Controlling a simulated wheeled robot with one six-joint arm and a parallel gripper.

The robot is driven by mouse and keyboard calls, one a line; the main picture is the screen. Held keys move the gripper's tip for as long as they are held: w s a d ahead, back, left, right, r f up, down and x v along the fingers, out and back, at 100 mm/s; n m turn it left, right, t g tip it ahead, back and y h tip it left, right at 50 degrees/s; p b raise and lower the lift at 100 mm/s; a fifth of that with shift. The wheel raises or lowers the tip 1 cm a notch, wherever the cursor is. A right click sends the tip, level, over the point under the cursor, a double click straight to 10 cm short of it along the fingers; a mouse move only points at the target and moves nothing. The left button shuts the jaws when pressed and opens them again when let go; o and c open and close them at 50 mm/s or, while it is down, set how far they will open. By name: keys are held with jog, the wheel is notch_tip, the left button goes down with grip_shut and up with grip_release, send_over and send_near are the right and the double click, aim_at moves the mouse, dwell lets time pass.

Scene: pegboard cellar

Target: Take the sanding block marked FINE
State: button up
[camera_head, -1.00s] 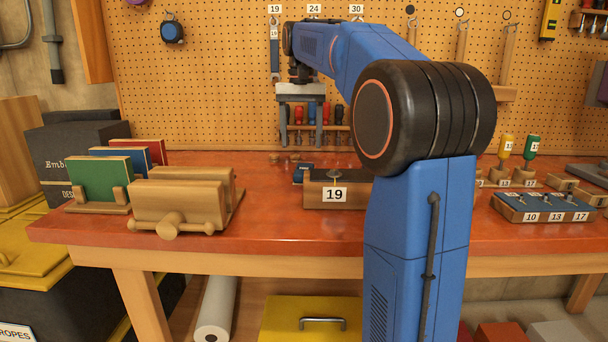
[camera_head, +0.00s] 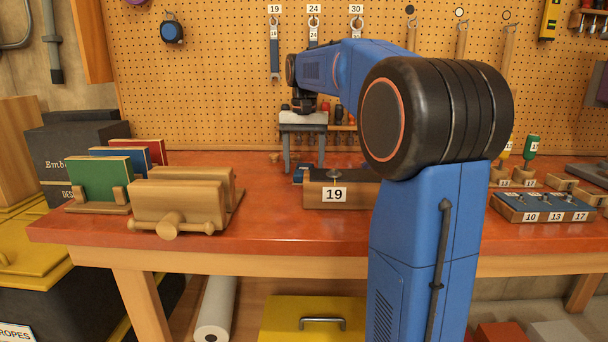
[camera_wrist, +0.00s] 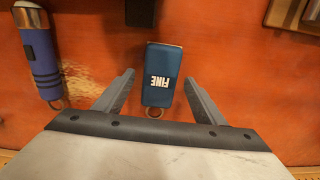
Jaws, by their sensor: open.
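The sanding block marked FINE (camera_wrist: 160,80) is dark blue with white lettering, upside down in the wrist view, and has a ring at its near end. It lies on the red-brown bench top. My gripper (camera_wrist: 158,82) is open and empty, with one finger on each side of the block's ring end and a gap on both sides. In the head view my gripper (camera_head: 303,168) points down over the back of the bench, behind the box labelled 19.
A blue-purple tool with a ring (camera_wrist: 40,55) lies left of the block in the wrist view. A dark object (camera_wrist: 140,12) lies just beyond the block. The box labelled 19 (camera_head: 333,208) and a wooden vise (camera_head: 175,205) stand nearer the bench front.

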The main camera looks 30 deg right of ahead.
aim_at(304, 168)
jog(key=c, duration=1.2)
jog(key=shift+r, duration=0.1)
notch_tip(304, 168, up, 10)
jog(key=o, duration=0.5)
jog(key=c, duration=0.9)
